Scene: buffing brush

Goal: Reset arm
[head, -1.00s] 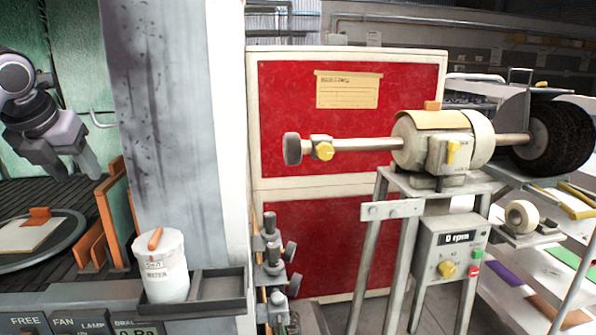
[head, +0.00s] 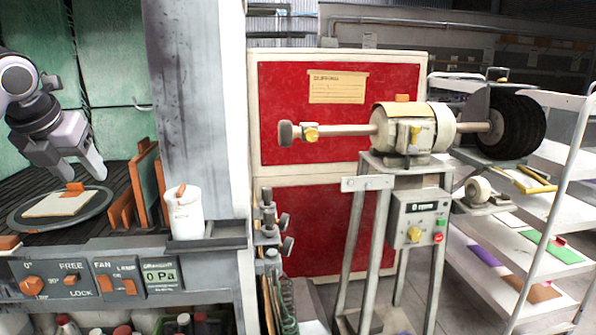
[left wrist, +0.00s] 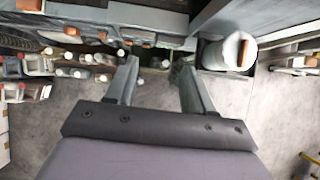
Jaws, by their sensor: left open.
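My left gripper (head: 89,168) is at the left of the head view, in front of the green back wall of the booth and above its dark slatted worktop. Its two fingers point down and stand apart, with nothing visible between them. In the left wrist view the fingers (left wrist: 158,82) are also spread and empty. A round turntable (head: 30,222) with a pale plate (head: 62,205) and an orange block lies below the gripper, apart from it. My right gripper is not in view.
A white canister (head: 185,215) stands on a ledge beside the grey pillar (head: 195,110). Orange racks (head: 122,212) stand right of the turntable. The buffing machine (head: 412,130) with its black brush (head: 515,127) stands on a frame. A white shelf trolley (head: 560,210) is at right.

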